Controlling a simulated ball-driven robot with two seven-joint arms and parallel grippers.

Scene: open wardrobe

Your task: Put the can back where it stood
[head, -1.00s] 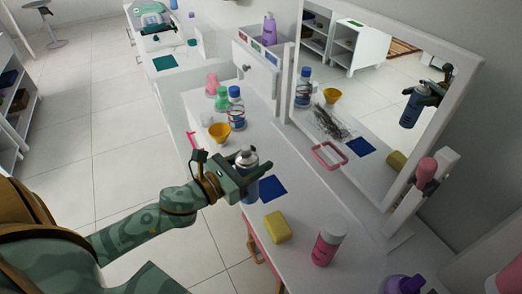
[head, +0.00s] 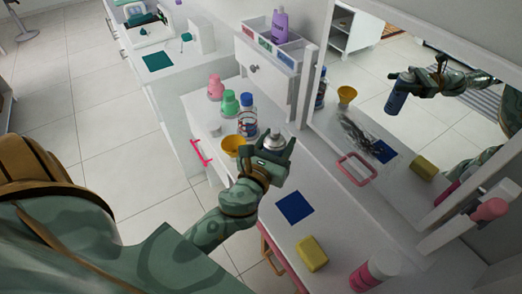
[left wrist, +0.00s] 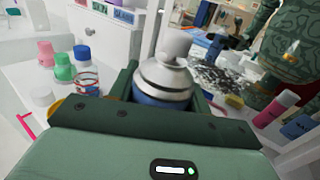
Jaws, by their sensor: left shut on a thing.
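My left gripper (head: 276,150) is shut on a can with a silver top and white cap (head: 275,140). In the left wrist view the can (left wrist: 165,85) stands between the jaws, and its blue body shows below the silver shoulder. In the head view the gripper hides most of its body. The mirror shows the blue can held in the air. A dark blue square (head: 294,207) lies bare on the white counter, nearer to me than the gripper. My right gripper is not in view.
A yellow cup (head: 232,146), a blue-capped bottle (head: 249,118), and green (head: 230,103) and pink (head: 215,88) bottles stand beyond the gripper. A yellow block (head: 311,254) and pink can (head: 375,272) are on the near side. The mirror (head: 400,120) borders the counter's right.

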